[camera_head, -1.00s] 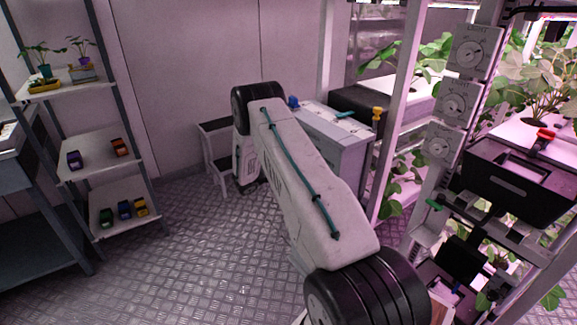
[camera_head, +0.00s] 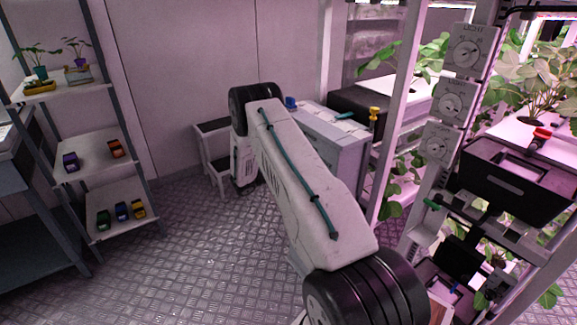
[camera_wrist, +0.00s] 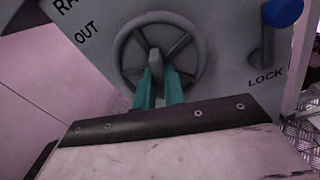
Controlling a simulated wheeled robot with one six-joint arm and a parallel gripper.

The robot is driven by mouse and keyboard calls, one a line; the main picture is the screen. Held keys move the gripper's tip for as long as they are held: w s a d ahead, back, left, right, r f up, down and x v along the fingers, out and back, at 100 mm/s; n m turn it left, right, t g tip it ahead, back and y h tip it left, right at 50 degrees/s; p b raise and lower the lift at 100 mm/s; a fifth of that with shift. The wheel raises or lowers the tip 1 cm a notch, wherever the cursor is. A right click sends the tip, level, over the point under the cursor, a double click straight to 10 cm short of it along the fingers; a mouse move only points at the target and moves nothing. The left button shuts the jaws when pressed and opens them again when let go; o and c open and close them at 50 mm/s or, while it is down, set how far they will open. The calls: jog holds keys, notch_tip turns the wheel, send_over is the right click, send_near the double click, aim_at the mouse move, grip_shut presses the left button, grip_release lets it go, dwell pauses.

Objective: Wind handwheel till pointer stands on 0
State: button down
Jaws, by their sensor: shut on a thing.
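The grey handwheel (camera_wrist: 121,62), a round rim with spokes, is on a light grey panel (camera_wrist: 225,75) in the wrist view. My gripper (camera_wrist: 157,85) has two teal fingers, which reach up over the lower part of the wheel to its middle. They are shut on a grey part of the handwheel near the hub; I cannot tell exactly which part. In the head view my arm hides the handwheel and my gripper. No pointer or 0 mark belonging to the handwheel is visible.
The panel bears "OUT" and "LOCK", with a blue knob (camera_wrist: 283,12) and a grey lever (camera_wrist: 267,48). A rack with dials (camera_head: 451,100) and a black bin (camera_head: 515,180) stands right.

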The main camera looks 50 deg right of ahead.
jog(key=shift+w+r+m, duration=0.1)
jog(key=shift+m, duration=2.65)
jog(key=shift+w+r+m, duration=0.1)
jog(key=shift+m, duration=2.7)
jog(key=shift+w+r+m, duration=0.1)
jog(key=shift+m, duration=2.65)
jog(key=c, duration=1.5)
grip_release()
jog(key=shift+f, duration=0.1)
jog(key=shift+s, duration=0.1)
jog(key=shift+v, duration=3.85)
